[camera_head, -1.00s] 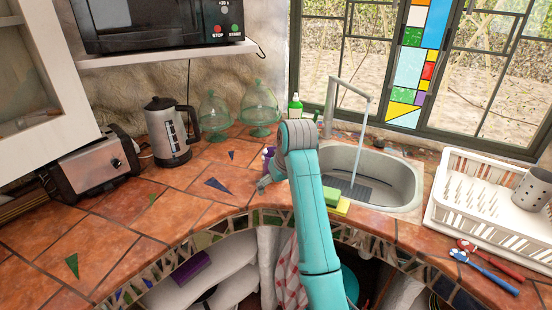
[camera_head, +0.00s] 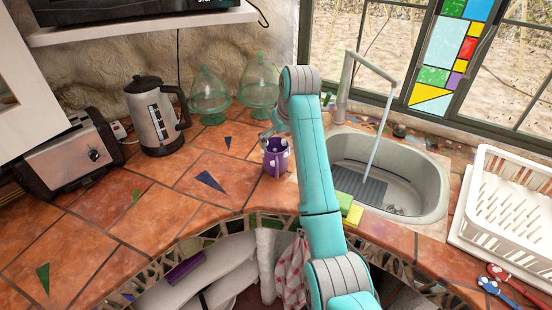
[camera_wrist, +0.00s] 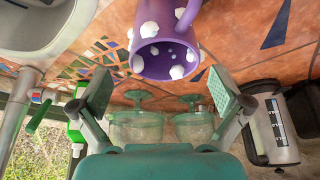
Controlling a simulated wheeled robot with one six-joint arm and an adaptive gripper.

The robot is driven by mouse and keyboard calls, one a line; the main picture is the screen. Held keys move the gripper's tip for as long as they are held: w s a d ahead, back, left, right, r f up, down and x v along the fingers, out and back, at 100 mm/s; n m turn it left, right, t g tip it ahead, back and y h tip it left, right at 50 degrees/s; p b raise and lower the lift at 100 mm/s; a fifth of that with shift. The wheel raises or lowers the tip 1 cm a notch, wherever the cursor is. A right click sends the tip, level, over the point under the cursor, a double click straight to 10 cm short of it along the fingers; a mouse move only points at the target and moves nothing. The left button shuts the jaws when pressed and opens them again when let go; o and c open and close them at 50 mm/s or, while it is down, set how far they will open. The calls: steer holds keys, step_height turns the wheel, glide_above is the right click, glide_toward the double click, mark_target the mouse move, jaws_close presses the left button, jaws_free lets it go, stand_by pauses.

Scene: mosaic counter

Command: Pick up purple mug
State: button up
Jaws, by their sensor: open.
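The purple mug (camera_head: 275,158) with white spots stands upright on the orange tiled counter (camera_head: 225,205), left of the sink. In the wrist view the mug (camera_wrist: 165,48) shows at the top middle, its mouth facing the camera and its handle to the upper right. My gripper (camera_wrist: 162,92) is open, with its two pads wide apart and nothing between them. The mug lies beyond the fingertips, apart from both. In the head view my gripper (camera_head: 267,133) is small, just above the mug's rim, and partly hidden by my arm.
The sink (camera_head: 425,180) with running water lies right of my arm, with a green-yellow sponge (camera_head: 349,207) at its edge. Glass domes (camera_head: 258,85) stand behind the mug, a kettle (camera_head: 155,120) and toaster (camera_head: 70,160) to the left. The counter left of the mug is mostly clear.

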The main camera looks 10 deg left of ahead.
mark_target(275, 151)
steer(key=shift+x, duration=3.35)
steer(key=shift+s+a, duration=0.15)
steer(key=shift+s, duration=0.05)
steer(key=shift+c, duration=0.3)
steer(key=c, duration=1.2)
